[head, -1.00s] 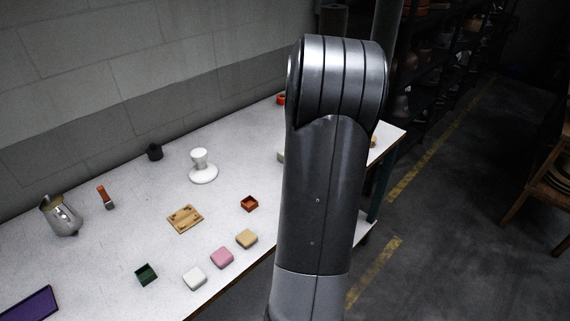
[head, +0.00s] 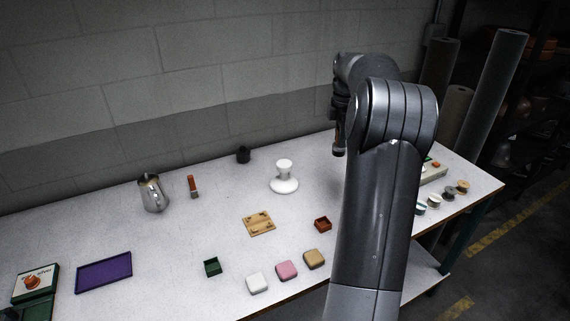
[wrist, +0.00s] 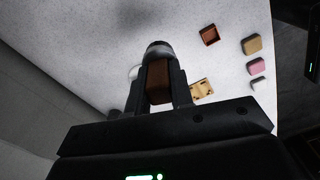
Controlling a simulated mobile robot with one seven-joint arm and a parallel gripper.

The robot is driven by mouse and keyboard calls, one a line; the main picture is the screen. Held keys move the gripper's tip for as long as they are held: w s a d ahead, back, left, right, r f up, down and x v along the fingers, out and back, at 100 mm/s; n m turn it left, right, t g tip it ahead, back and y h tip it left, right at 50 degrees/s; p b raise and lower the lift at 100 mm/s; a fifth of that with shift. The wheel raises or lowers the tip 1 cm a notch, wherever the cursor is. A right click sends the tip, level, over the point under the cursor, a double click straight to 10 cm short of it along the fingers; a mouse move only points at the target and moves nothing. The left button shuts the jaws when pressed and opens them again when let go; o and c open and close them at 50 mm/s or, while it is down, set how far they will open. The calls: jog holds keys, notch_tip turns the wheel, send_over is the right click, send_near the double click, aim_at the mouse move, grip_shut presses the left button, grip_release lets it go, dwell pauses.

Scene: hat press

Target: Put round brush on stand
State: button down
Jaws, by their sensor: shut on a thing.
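My gripper (wrist: 158,98) is shut on the round brush (wrist: 158,78); in the wrist view its brown body sits between the fingers and a grey rounded end points away from me. In the head view the brush (head: 339,151) hangs below my gripper, above the back right of the table, partly hidden by my arm. A white stand (head: 284,180) with a wide round base and a knob-like top stands upright on the table, left of my gripper and apart from it. In the wrist view only a sliver of the stand (wrist: 133,72) shows beside the left finger.
A wooden board (head: 259,223), a red-brown tray (head: 323,224), a green tray (head: 212,267) and several coloured pads (head: 287,270) lie in front of the stand. A metal pitcher (head: 153,194), an orange-handled brush (head: 193,187) and a black cup (head: 243,155) are left.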

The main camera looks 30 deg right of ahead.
jog(key=w+a+r+n, duration=0.2)
jog(key=w+a+n, duration=0.2)
jog(key=w+a, duration=0.15)
send_over(284, 163)
notch_tip(284, 163, down, 7)
jog(key=shift+w+f, duration=0.1)
jog(key=shift+f, duration=1.75)
jog(key=shift+f, duration=0.1)
jog(key=c, duration=1.3)
grip_release()
